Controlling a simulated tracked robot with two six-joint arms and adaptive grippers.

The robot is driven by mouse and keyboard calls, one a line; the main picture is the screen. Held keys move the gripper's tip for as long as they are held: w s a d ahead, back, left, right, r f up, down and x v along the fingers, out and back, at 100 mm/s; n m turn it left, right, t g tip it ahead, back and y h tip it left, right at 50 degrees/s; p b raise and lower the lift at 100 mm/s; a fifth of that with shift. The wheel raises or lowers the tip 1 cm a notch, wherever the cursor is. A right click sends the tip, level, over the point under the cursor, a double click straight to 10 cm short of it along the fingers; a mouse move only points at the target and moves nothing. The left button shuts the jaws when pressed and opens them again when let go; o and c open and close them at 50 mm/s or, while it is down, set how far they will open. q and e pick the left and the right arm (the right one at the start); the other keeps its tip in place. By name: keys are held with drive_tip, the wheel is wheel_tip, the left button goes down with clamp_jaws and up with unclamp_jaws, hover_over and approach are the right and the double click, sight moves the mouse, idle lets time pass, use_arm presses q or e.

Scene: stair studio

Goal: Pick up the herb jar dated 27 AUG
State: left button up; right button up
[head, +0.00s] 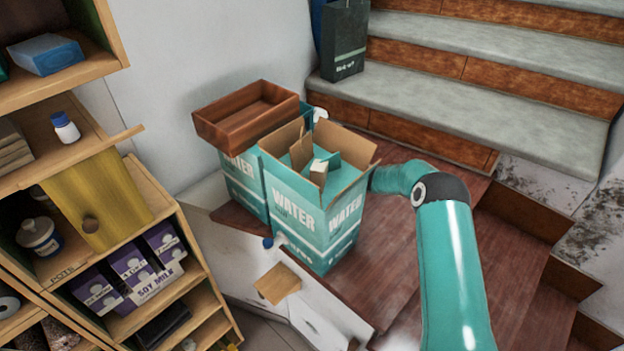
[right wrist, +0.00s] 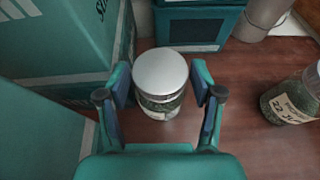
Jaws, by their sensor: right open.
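In the right wrist view a glass jar with a silver lid (right wrist: 161,72) and dark green contents stands on the brown wooden floor. Part of a pale label shows low on its side, but I cannot read a date. My right gripper (right wrist: 161,88) is open, with one finger on each side of this jar and small gaps showing. A second jar (right wrist: 292,100) lies at the right edge of that view, its label reading "22 JU" before it is cut off. In the head view my right arm reaches behind the water box, which hides the gripper and jars. My left gripper is not in view.
A teal water box (head: 310,220) with open flaps stands beside another box carrying a brown wooden crate (head: 245,117). Grey-topped stairs (head: 480,90) rise behind. A wooden shelf unit (head: 195,250) stands left. A dark bag (head: 344,45) sits on a step.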

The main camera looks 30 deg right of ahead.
clamp_jaws()
drive_tip(key=shift+r, duration=0.1)
idle(0.4)
